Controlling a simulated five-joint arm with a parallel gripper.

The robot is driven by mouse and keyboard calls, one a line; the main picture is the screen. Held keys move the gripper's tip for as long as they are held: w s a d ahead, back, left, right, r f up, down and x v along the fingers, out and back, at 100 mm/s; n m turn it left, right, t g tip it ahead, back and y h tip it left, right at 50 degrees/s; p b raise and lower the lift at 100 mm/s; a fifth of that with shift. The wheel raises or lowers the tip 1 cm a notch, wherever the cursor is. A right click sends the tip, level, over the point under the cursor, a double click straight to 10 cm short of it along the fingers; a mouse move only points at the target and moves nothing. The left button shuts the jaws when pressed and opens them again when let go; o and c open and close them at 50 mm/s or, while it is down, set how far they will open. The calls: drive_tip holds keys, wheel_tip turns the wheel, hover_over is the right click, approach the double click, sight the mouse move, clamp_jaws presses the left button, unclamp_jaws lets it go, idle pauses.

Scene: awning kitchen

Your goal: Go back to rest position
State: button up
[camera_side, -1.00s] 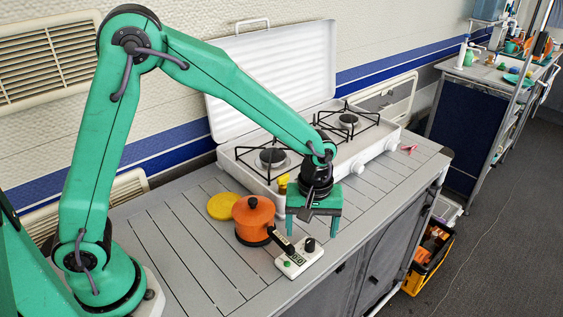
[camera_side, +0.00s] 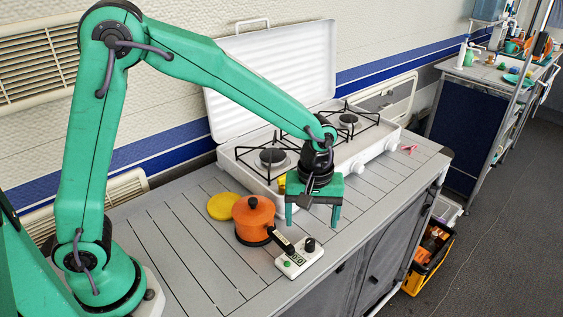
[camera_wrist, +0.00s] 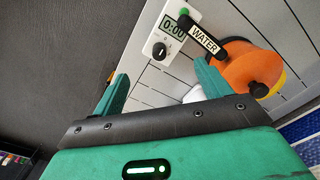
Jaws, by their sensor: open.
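My gripper (camera_side: 314,204) is open and empty above the slatted counter (camera_side: 190,262), in front of the stove. In the wrist view its two green fingers (camera_wrist: 160,85) stand wide apart with nothing between them. An orange pot (camera_side: 254,217) with a lid and a black handle stands on the counter to the left of the gripper; it also shows in the wrist view (camera_wrist: 232,70), its handle labelled WATER. A white timer (camera_side: 299,258) with a dial and a 0:00 display lies below the gripper in the side view. It also shows in the wrist view (camera_wrist: 163,48).
A white two-burner stove (camera_side: 360,150) with its lid up stands behind the gripper. A yellow disc (camera_side: 223,206) lies left of the pot. A yellow object (camera_side: 282,184) is partly hidden behind the gripper. The counter's left front is clear. A yellow crate (camera_side: 430,262) stands on the floor.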

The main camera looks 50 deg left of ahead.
drive_tip(key=s+a+r+m+t, duration=0.35)
drive_tip(key=s+a+r, duration=0.25)
drive_tip(key=a+r, duration=0.3)
drive_tip(key=s+a+r+m+t, duration=0.1)
drive_tip(key=s+a+r+m, duration=0.1)
drive_tip(key=s, duration=0.3)
drive_tip(key=s+a+r+m+t, duration=0.1)
drive_tip(key=s+a+r+m, duration=0.2)
drive_tip(key=s, duration=0.3)
drive_tip(key=shift+a+r, duration=0.2)
drive_tip(key=shift+r, duration=0.05)
drive_tip(key=shift+m, duration=0.25)
idle(0.4)
